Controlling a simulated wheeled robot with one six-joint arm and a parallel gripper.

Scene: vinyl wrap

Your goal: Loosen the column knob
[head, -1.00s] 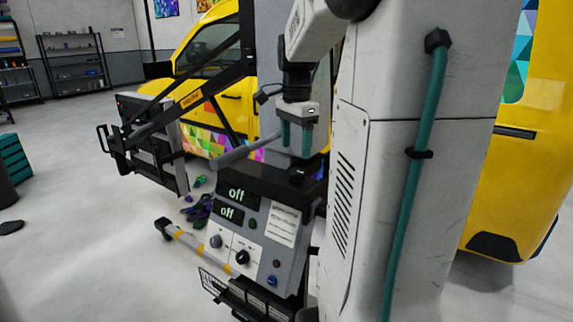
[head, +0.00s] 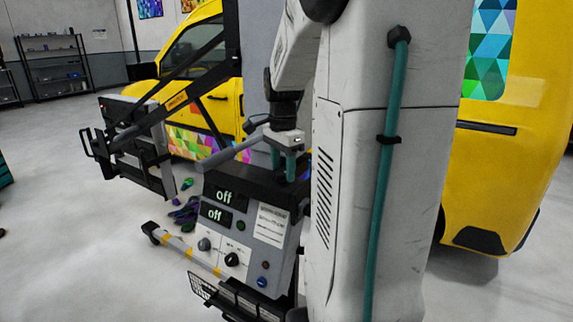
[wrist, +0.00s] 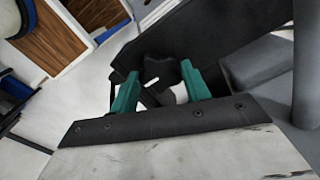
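The column knob (wrist: 160,70) is a black lobed knob. In the wrist view it sits between the two teal fingertips of my gripper (wrist: 158,76). The right fingertip looks very close to it; I cannot tell whether it touches. In the head view my gripper (head: 283,168) points down at the top of the machine, beside the grey column, and the knob is hidden behind the fingers and machine parts. The fingers stand apart, so my gripper is open.
Below is a control box (head: 238,232) with two displays reading "off" and several dials. A grey bar (head: 228,154) and a black swing arm with a panel (head: 135,142) reach left. A yellow van (head: 505,185) stands behind. Gloves (head: 186,210) lie on the floor.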

